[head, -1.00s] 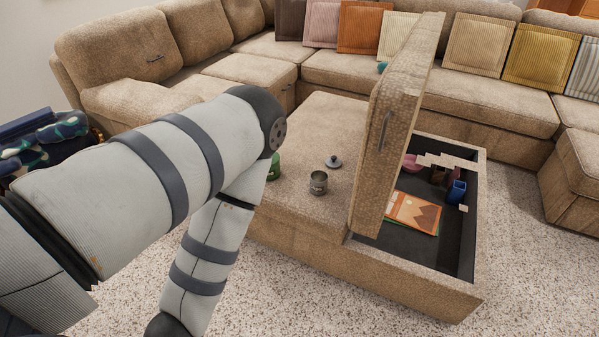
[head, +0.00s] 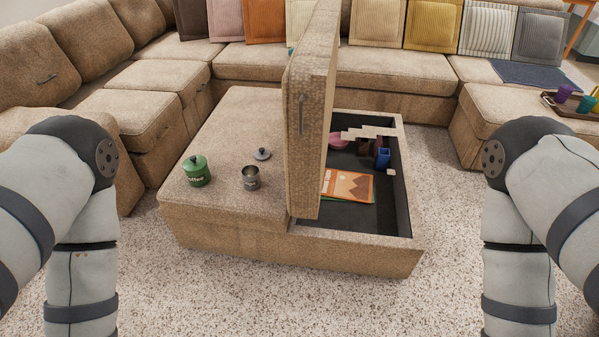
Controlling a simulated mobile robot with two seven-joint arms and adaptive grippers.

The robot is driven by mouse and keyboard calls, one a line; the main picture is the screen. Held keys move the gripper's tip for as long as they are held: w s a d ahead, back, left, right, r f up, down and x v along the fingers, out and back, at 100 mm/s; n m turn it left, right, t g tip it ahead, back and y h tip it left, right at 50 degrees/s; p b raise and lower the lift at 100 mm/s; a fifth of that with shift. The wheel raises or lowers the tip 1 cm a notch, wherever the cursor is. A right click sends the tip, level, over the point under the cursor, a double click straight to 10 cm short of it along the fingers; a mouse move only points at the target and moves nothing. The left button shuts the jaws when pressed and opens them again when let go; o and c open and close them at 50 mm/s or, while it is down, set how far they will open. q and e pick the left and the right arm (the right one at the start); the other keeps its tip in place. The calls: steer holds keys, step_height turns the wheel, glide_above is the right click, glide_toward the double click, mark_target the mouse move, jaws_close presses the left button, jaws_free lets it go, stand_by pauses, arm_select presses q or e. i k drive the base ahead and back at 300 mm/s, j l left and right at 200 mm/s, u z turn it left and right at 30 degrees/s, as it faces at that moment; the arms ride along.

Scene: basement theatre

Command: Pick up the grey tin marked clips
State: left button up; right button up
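A small grey tin (head: 251,178) stands upright and open-topped on the closed left half of the beige ottoman (head: 240,110). Some marking shows on its front, too small to read for certain. A round grey lid (head: 262,154) with a knob lies just behind it, apart from it. A green tin (head: 197,172) marked coffee, with its lid on, stands to its left. Only links of my two arms show at the left and right edges. Both grippers are out of view, and no hand is near the grey tin.
The ottoman's raised lid panel (head: 312,110) stands upright right of the tins. The open compartment (head: 350,219) holds an orange picture book (head: 347,186), a blue cup (head: 383,158) and a pink item (head: 334,141). A sectional sofa (head: 390,72) lies behind. Carpet (head: 290,302) in front is clear.

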mark_target(250, 173)
steer(key=i+l+u, duration=0.2)
steer(key=i, duration=0.3)
steer(key=i+l+u, duration=0.15)
steer(key=i+l, duration=0.35)
